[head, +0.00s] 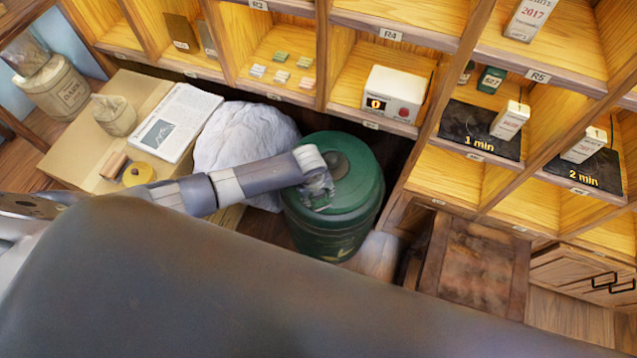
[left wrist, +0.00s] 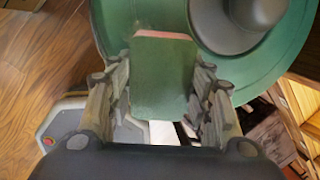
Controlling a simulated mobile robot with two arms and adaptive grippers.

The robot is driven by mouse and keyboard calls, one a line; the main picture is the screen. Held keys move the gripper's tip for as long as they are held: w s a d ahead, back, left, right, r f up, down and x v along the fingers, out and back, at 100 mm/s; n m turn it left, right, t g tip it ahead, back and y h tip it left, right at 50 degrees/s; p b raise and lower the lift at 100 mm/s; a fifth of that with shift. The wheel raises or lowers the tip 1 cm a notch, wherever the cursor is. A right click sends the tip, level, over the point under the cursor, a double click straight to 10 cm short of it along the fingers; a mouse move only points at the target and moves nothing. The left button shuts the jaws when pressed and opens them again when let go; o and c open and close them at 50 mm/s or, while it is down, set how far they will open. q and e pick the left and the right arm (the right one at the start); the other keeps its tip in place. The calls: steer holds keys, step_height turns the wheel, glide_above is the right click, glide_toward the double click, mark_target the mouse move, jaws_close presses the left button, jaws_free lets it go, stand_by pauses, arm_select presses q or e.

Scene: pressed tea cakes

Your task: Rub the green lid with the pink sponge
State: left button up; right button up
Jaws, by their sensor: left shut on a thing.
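The green lid (head: 357,190) tops a large green canister (head: 335,238) in the middle of the head view. It has a round dark knob, which also shows on the lid (left wrist: 150,12) in the left wrist view. My left gripper (head: 318,200) reaches over the lid's left part, its fingers pointing down. In the left wrist view the gripper (left wrist: 158,95) is shut on a block with a dark green face and a thin pink edge, the sponge (left wrist: 163,75). The sponge overlaps the lid beside the knob; I cannot tell whether they touch. My right gripper is not in view.
A white cloth-covered bundle (head: 240,145) stands left of the canister. Shelves rise behind, with a white device (head: 394,94) and black pads (head: 467,127).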

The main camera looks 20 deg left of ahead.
arm_select(q)
steer(key=shift+s+a+f+p, duration=0.15)
steer(key=shift+s+p, duration=0.25)
steer(key=shift+s, duration=0.55)
steer(key=shift+w+a+f, duration=0.1)
steer(key=shift+a+f, duration=0.1)
steer(key=shift+a, duration=0.55)
steer(key=shift+w+d+r+b, duration=0.1)
steer(key=shift+w+r+b, duration=0.15)
steer(key=shift+w, duration=0.6)
steer(key=shift+w+d+r+b, duration=0.1)
steer(key=shift+w+r+b, duration=0.1)
steer(key=shift+w, duration=0.65)
steer(key=shift+w+d+r+b, duration=0.15)
steer(key=shift+w+b, duration=0.1)
steer(key=shift+w, duration=0.4)
steer(key=shift+w+a+r+b, duration=0.1)
steer(key=shift+w+r+b, duration=0.1)
steer(key=shift+w, duration=0.4)
steer(key=shift+w+r, duration=0.1)
steer(key=r+p, duration=0.3)
steer(key=s+r+p, duration=0.1)
steer(key=r+p, duration=0.1)
steer(key=p, duration=0.1)
steer(key=shift+s+r+p, duration=0.15)
steer(key=shift+r+p, duration=0.2)
steer(key=shift+r, duration=0.05)
